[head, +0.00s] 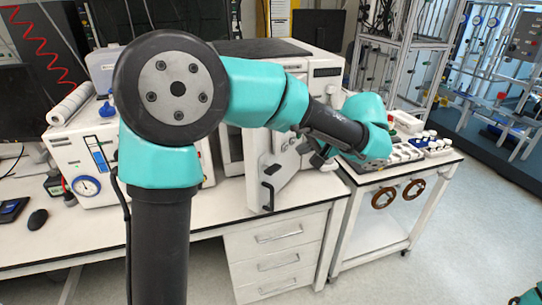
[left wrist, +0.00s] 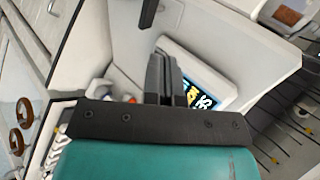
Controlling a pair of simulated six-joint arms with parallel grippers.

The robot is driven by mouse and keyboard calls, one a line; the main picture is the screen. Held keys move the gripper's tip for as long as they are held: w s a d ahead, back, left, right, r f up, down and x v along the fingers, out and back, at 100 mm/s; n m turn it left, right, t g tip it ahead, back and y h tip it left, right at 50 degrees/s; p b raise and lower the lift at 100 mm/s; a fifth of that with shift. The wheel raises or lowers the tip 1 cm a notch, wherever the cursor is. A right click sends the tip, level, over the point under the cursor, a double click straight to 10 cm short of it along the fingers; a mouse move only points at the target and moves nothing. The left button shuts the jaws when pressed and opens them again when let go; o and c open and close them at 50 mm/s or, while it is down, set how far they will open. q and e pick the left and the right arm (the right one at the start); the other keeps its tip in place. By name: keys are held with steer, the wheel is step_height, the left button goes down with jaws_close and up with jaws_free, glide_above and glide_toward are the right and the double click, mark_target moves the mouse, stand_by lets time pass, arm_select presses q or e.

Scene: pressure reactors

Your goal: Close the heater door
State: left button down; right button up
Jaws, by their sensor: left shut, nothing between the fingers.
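The heater (head: 325,72) is a white appliance on the bench, partly hidden behind my left arm. Its white door (head: 257,160) stands open, swung out toward the front of the bench, with a black handle (head: 268,190) on it. My left gripper (head: 318,160) is just right of the door, shut and empty. In the left wrist view the shut fingers (left wrist: 164,75) point toward pale panels, and a black handle (left wrist: 148,12) lies beyond them. I cannot tell whether the fingers touch the door. My right gripper is out of view.
A white instrument with a gauge (head: 85,170) stands on the bench to the left. A small cart (head: 385,220) with trays and vials stands to the right. Drawers (head: 278,240) are under the bench. A metal frame rack (head: 400,60) is behind.

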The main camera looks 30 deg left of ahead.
arm_select(q)
steer(key=shift+f, duration=0.1)
glide_toward(261, 159)
steer(key=x, duration=0.6)
steer(key=shift+d+f, duration=0.35)
steer(key=shift+a, duration=0.55)
steer(key=shift+w, duration=0.1)
